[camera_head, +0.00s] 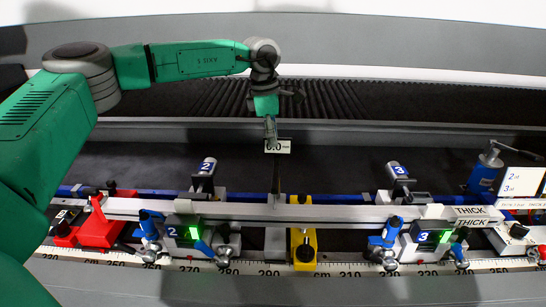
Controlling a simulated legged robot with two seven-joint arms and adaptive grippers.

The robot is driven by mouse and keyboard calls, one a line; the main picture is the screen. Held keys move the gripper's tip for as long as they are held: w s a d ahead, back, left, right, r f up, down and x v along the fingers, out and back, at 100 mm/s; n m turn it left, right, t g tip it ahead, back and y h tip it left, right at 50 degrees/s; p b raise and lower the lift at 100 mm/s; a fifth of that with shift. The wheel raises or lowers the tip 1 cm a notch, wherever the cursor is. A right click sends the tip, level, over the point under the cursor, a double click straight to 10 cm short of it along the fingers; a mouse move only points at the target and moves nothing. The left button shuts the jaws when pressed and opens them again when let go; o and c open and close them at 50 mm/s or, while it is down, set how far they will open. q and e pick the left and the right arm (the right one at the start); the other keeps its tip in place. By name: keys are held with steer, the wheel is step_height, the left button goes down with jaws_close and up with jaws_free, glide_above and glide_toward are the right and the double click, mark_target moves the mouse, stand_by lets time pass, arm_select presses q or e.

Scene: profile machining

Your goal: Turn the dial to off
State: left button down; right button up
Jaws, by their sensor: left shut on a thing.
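The dial, a small unit with a white readout (284,147) that looks like "0.0", stands on a thin upright post near the middle of the view. My left gripper (270,130) comes down from above with its fingers at the dial's top left and is shut on it. The fingers cover part of the readout's left side. The gripped part is small and mostly hidden, and I cannot read any off mark. My right gripper is not in view.
A long metal profile (350,213) lies across the bench above a ruler scale (335,268). Clamp unit 2 (183,231) and clamp unit 3 (424,237) show green lights. A red block (97,232) and a yellow block (304,247) stand by the rail. Ribbed dark bellows run behind.

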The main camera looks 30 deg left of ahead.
arm_select(q)
steer(key=shift+w+d+r, duration=0.3)
steer(key=shift+d+r, duration=0.05)
steer(key=shift+d, duration=0.05)
steer(key=shift+a+r+m+p, duration=0.15)
steer(key=shift+a+m+p, duration=0.05)
steer(key=shift+m+p, duration=0.35)
steer(key=shift+w+a+m, duration=0.1)
steer(key=shift+w+m, duration=0.05)
steer(key=shift+m, duration=1.7)
steer(key=shift+a, duration=0.1)
steer(key=shift+g, duration=0.3)
steer(key=m, duration=0.4)
steer(key=shift+w+f+g, duration=0.15)
steer(key=shift+f+g, duration=0.05)
steer(key=shift+g, duration=0.1)
steer(key=shift+m, duration=0.3)
steer(key=shift+f, duration=0.1)
